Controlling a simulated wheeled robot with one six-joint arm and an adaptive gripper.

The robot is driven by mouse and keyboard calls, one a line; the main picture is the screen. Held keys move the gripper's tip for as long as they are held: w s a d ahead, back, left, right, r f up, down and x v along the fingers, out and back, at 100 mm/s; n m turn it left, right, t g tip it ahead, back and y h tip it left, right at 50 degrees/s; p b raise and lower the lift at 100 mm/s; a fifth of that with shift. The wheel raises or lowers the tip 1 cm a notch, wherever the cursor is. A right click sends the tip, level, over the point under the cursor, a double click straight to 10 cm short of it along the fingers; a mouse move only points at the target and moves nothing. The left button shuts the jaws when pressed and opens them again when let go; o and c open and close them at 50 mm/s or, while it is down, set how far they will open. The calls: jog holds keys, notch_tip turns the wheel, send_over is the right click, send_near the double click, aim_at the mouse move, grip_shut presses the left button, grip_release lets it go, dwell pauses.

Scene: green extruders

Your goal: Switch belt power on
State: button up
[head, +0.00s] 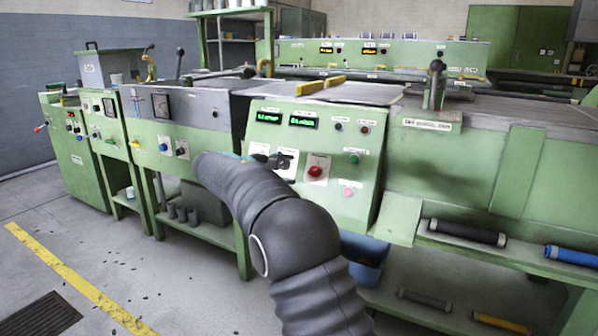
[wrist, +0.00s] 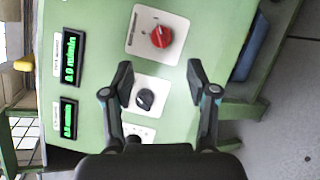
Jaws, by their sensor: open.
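A green control panel (head: 330,135) with lit green displays fills the middle of the head view. On it a red rotary knob (head: 315,171) sits on a white plate; it also shows in the wrist view (wrist: 162,37), ahead of my fingertips. A black rotary knob (wrist: 146,99) on another white plate shows between my fingers in the wrist view. My gripper (wrist: 159,84) is open and empty, its fingers either side of that black knob in the picture; I cannot tell how far off the panel they are. In the head view my gripper (head: 275,158) partly hides these plates. The labels are too small to read.
A green button (head: 354,158) and a pink button (head: 348,190) are right of the red knob. Blue knobs (head: 181,151) sit on the machine at left. A blue bin (head: 362,262) stands below the panel.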

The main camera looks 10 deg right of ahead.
jog(key=shift+v, duration=1.65)
notch_tip(320, 180, down, 11)
jog(key=s+a+g+y, duration=0.1)
jog(key=s+a+y, duration=0.1)
jog(key=s+y, duration=0.1)
jog(key=s+d+f+m+g+y, duration=0.2)
jog(key=s+f+y, duration=0.1)
jog(key=s, duration=0.5)
jog(key=s+d+r+m+y+p, duration=0.1)
jog(key=s+d+r+m+y, duration=0.1)
jog(key=s, duration=1)
jog(key=s+d+r+m+y+p, duration=0.1)
jog(key=s+d+m, duration=0.3)
jog(key=s, duration=0.7)
jog(key=s+d+r+m+t+y+p, duration=0.1)
jog(key=s+d+r+m+y, duration=0.2)
jog(key=s, duration=0.9)
jog(key=shift+s+d+y, duration=0.3)
jog(key=shift+s+d, duration=0.1)
jog(key=shift+d, duration=0.55)
